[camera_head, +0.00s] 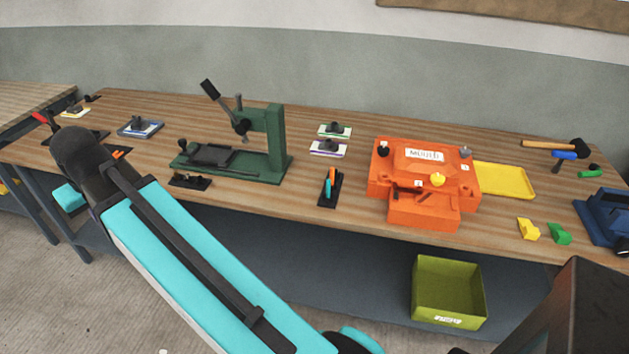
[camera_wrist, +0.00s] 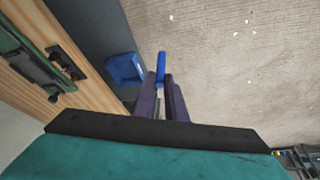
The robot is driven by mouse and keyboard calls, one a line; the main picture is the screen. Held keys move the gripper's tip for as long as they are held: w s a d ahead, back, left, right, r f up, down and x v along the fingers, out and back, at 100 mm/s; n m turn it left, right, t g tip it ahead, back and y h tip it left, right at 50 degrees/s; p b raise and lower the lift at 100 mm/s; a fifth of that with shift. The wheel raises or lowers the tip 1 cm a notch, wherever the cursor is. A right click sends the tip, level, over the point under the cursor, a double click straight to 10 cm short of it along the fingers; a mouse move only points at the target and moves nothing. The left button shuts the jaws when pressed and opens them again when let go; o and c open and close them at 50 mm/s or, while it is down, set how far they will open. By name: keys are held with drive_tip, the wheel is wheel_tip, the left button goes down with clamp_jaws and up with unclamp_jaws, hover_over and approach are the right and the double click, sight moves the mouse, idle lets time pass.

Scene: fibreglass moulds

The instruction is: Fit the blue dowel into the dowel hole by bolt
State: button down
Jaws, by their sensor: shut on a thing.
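My gripper (camera_wrist: 161,92) shows in the wrist view, its two dark fingers shut on the blue dowel (camera_wrist: 161,66). The dowel sticks out beyond the fingertips, over the floor beside the bench edge. In the head view my arm reaches to the left side of the bench; the gripper and dowel are hidden there. The orange mould (camera_head: 395,190) stands on the bench right of centre, well away from the arm's end. It carries a yellow knob (camera_head: 437,180), a dark knob (camera_head: 384,147), a grey bolt-like part (camera_head: 466,152) and small white labels. I cannot make out the dowel hole.
A green press (camera_head: 275,145) stands left of the mould. A black rack (camera_head: 190,181) lies at the bench's front edge and shows in the wrist view (camera_wrist: 66,62). A yellow tray (camera_head: 510,180) lies right of the mould. A blue bin (camera_wrist: 125,70) is below the bench.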

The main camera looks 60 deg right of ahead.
drive_tip(key=shift+w, duration=0.1)
idle(0.3)
drive_tip(key=s+d+m+g+h, duration=0.1)
drive_tip(key=s+d+m, duration=0.3)
drive_tip(key=d, duration=1)
drive_tip(key=s+d+m+g+h+p, duration=0.1)
drive_tip(key=s+d+m+g+h, duration=0.15)
drive_tip(key=d+m, duration=0.75)
drive_tip(key=s+d+m+h, duration=0.1)
drive_tip(key=s+d+m, duration=0.15)
drive_tip(key=d, duration=1.45)
drive_tip(key=s+d+m+g+y, duration=0.1)
drive_tip(key=s+d+m+g, duration=0.1)
drive_tip(key=s+d+m, duration=0.5)
drive_tip(key=s+d+r+m+g+y+p, duration=0.1)
drive_tip(key=s+d+m, duration=0.7)
drive_tip(key=s+d, duration=1)
drive_tip(key=s+g+y, duration=0.1)
drive_tip(key=s+g, duration=0.1)
drive_tip(key=s, duration=0.4)
drive_tip(key=shift+s+d, duration=0.25)
drive_tip(key=shift+s, duration=0.1)
wheel_tip(320, 180, down, 6)
drive_tip(key=p, duration=0.2)
